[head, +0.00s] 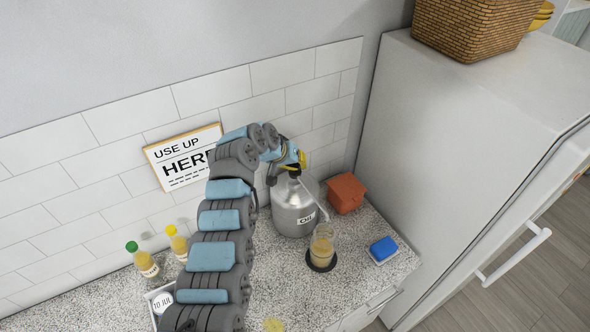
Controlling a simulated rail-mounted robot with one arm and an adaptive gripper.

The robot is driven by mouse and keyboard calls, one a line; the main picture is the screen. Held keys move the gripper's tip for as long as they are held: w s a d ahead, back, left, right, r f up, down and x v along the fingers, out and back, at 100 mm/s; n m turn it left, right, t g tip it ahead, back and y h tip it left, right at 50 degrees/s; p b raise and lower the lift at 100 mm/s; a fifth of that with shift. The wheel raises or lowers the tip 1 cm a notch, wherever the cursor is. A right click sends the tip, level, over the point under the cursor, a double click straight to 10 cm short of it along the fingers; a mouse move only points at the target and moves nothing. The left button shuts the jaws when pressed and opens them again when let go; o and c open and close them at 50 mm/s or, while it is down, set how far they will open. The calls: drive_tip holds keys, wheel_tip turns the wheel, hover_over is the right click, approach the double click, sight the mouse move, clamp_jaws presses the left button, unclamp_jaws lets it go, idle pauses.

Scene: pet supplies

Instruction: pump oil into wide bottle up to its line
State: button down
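A silver metal can labelled OIL (293,208) stands on the speckled counter near the tiled wall. Its thin pale spout (316,202) slopes down to the right, its end over or close to the mouth of a clear wide bottle (322,243). The bottle stands upright on a dark round mat (321,263) and holds amber liquid. I cannot make out its line at this size. My gripper (292,163) is at the top of the can, where the pump head is; the arm and gripper partly hide it. I cannot see whether the fingers are open or shut.
A terracotta-coloured box (346,193) and a blue sponge (383,249) on a tray stand to the right, beside the white fridge (450,130). Small green-capped (144,262) and yellow-capped (177,243) bottles and a date-marked tray (152,296) are at left. A sign (180,155) leans behind.

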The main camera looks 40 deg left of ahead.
drive_tip(key=shift+f+b, duration=0.3)
drive_tip(key=shift+f, duration=0.3)
idle(0.5)
idle(0.3)
drive_tip(key=shift+r+p, duration=0.5)
drive_tip(key=shift+r, duration=0.85)
drive_tip(key=shift+r, duration=0.1)
drive_tip(key=shift+r+p, duration=0.55)
drive_tip(key=shift+r, duration=1.95)
